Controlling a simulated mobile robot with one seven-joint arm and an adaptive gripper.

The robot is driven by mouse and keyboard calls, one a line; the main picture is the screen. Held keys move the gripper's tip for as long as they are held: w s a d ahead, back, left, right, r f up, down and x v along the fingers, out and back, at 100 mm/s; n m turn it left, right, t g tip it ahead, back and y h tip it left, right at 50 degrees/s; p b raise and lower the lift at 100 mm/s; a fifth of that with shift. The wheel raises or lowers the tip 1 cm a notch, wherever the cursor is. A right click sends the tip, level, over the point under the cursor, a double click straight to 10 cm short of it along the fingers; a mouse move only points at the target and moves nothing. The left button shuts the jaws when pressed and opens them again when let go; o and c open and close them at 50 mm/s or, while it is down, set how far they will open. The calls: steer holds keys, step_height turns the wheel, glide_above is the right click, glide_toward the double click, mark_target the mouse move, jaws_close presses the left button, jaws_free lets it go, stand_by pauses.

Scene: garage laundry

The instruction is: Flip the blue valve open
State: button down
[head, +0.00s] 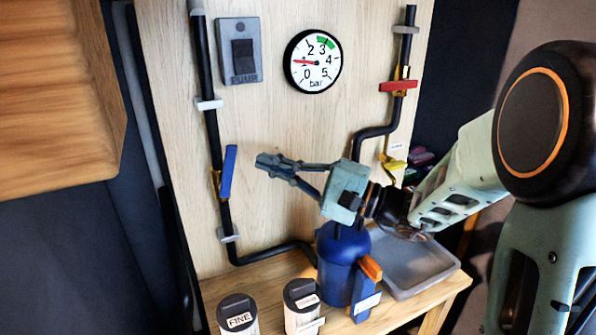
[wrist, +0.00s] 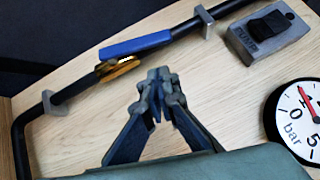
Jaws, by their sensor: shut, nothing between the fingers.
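The blue valve handle (head: 229,172) is on the black pipe at the left of the wooden board. It lies nearly along the pipe, at a slight angle to it. The handle also shows in the wrist view (wrist: 138,43), beside the brass valve body (wrist: 118,68). My gripper (head: 262,160) is shut and empty, to the right of the handle and apart from it in the head view. In the wrist view the closed fingertips (wrist: 158,76) appear just below the handle.
A pressure gauge (head: 313,61) has its needle near 1. A grey switch box (head: 239,52), a red valve handle (head: 398,86) and a yellow valve handle (head: 394,163) are also mounted. A blue tank (head: 338,262), canisters (head: 238,314) and grey tray (head: 420,263) stand below.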

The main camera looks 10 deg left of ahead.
steer(key=shift+s+a+r, duration=0.25)
steer(key=shift+s+a, duration=0.25)
steer(key=shift+a, duration=0.15)
steer(key=shift+s+a+r, duration=0.2)
steer(key=shift+s+a, duration=0.25)
steer(key=shift+a, duration=0.2)
steer(key=shift+s+a+r+n+h+b, duration=0.25)
steer(key=shift+a+r+n+h+b, duration=0.15)
steer(key=shift+n+h, duration=0.2)
steer(key=shift+s+a+r+n+h+b, duration=0.3)
steer(key=shift+n+h, duration=0.2)
steer(key=shift+n, duration=0.2)
steer(key=shift+w, duration=0.1)
steer(key=b, duration=0.1)
glide_toward(234, 158)
steer(key=w+d, duration=0.2)
steer(key=d, duration=0.3)
steer(key=p, duration=0.3)
steer(key=d+p, duration=0.1)
steer(key=p, duration=0.3)
steer(key=shift+w+f+m+g+y, duration=0.25)
steer(key=shift+w+m+g+y, duration=0.05)
steer(key=shift+m+y, duration=0.1)
